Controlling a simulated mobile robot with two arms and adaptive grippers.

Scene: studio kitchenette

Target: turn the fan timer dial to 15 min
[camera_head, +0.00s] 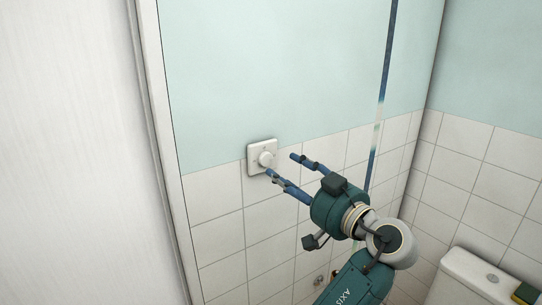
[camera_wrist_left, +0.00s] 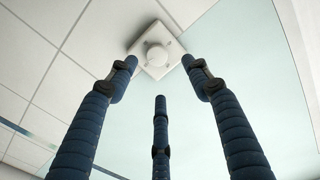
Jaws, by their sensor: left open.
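The fan timer dial (camera_head: 265,159) is a round white knob on a square white wall plate (camera_head: 251,146). The plate is fixed to the wall where the pale blue paint meets the white tiles. In the left wrist view the dial (camera_wrist_left: 157,55) is at the top middle, beyond the fingertips. My left gripper (camera_head: 280,166) is open and empty, with its blue fingers pointing at the dial. In the left wrist view two fingertips flank the plate and a third finger is lower down. I cannot tell whether a finger touches the dial. No dial markings are legible. My right gripper is not in view.
A pale upright panel with a frame edge (camera_head: 160,150) stands at the left. A white cistern (camera_head: 466,280) is at the bottom right, with small items on it. A narrow blue strip (camera_head: 378,120) runs down the wall right of the dial.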

